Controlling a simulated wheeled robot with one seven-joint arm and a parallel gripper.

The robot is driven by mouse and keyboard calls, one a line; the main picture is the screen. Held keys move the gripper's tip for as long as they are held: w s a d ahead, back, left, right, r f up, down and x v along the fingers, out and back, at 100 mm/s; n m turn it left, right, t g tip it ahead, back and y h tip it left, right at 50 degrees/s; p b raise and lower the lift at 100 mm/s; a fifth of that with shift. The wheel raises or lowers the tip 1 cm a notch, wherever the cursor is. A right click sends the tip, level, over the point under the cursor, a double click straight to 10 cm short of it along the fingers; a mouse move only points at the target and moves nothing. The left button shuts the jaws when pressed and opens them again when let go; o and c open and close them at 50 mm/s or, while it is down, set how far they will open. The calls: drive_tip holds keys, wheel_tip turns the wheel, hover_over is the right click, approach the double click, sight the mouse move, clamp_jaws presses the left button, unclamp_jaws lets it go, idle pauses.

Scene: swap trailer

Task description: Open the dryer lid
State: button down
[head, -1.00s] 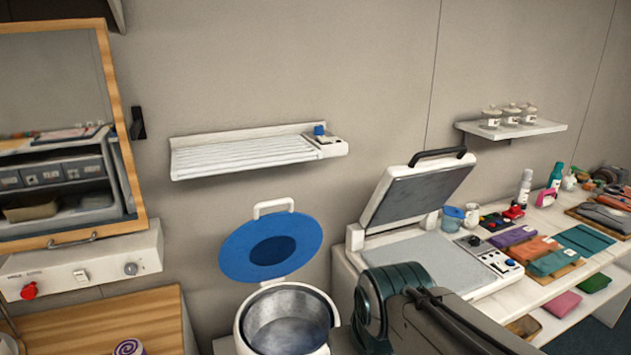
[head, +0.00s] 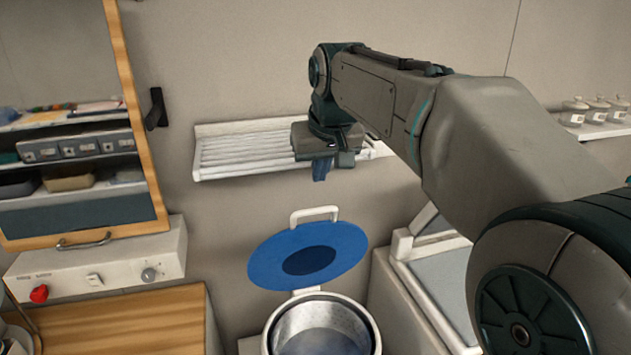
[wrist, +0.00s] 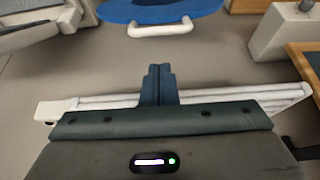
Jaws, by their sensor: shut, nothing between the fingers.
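A round blue lid (head: 265,262) with a white handle (head: 314,215) stands raised on the back of a white pot-shaped drum (head: 374,335). I take this drum to be the dryer. The lid is open and the grey metal inside (head: 325,343) shows. My gripper (head: 320,172) points down above the lid, in front of the wall rack, and is shut and empty. In the wrist view my gripper (wrist: 158,72) has its dark blue fingers together. The lid (wrist: 160,11) and handle (wrist: 160,29) show beyond the fingertips, apart from them.
A white slatted wall rack (head: 235,160) is behind my gripper; it also shows in the wrist view (wrist: 280,95). A wooden-framed cabinet (head: 140,130) and a white control box with a red knob (head: 120,262) are at left. A press (head: 440,285) stands right of the drum, partly behind my arm.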

drive_tip(key=p, duration=0.1)
hover_over(316, 221)
wheel_tip(316, 221, down, 8)
drive_tip(key=shift+f, duration=0.25)
